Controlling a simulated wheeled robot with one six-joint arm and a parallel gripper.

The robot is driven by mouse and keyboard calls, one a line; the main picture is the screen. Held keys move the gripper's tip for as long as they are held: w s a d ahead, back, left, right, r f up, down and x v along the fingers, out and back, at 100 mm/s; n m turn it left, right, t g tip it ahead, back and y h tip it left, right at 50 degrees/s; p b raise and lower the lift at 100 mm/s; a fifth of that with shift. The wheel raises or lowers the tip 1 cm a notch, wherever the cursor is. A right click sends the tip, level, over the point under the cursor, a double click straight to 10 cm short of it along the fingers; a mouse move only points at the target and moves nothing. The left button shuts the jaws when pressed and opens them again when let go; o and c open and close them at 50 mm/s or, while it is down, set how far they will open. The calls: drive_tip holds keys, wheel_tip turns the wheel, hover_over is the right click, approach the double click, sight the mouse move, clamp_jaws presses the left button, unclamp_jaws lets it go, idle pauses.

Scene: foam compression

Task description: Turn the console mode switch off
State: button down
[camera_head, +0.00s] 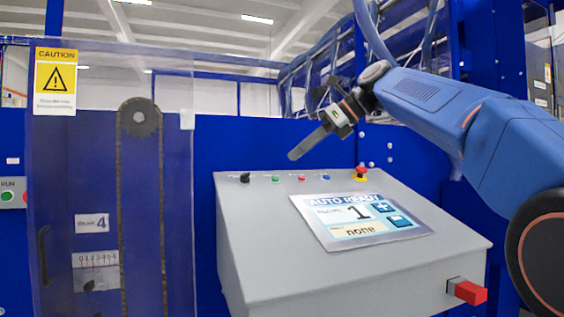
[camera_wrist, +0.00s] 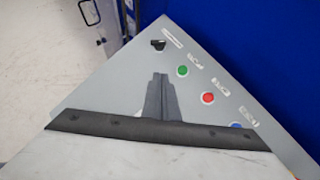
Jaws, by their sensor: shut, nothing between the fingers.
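The grey console (camera_head: 265,240) stands in the middle of the head view with a sloped top. The small black mode switch (camera_head: 245,178) sits at its top left corner; it also shows in the wrist view (camera_wrist: 158,44), beside a white label. My gripper (camera_head: 292,156) is shut and empty, above the back edge of the console and to the right of the switch. In the wrist view my gripper's fingertips (camera_wrist: 159,77) point toward the switch, with a gap in the picture between them. The switch's exact setting is too small to tell.
Green (camera_wrist: 182,70), red (camera_wrist: 207,98) and blue buttons lie in a row beside the switch. A red emergency stop (camera_head: 361,172) stands at the console's back. A screen (camera_head: 360,218) reads "AUTO READY". A red-tipped block (camera_head: 468,291) juts from the front right. A clear guarded panel stands left.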

sight(245, 177)
drive_tip(key=x, duration=0.9)
drive_tip(key=shift+s+a+f, duration=0.1)
drive_tip(key=shift+f, duration=0.05)
drive_tip(key=shift+w+a+r, duration=0.2)
drive_tip(key=shift+w+a, duration=0.35)
drive_tip(key=shift+a, duration=0.4)
drive_tip(key=shift+w+a+r, duration=0.3)
drive_tip(key=shift+w+a, duration=0.1)
drive_tip(key=shift+a, duration=0.4)
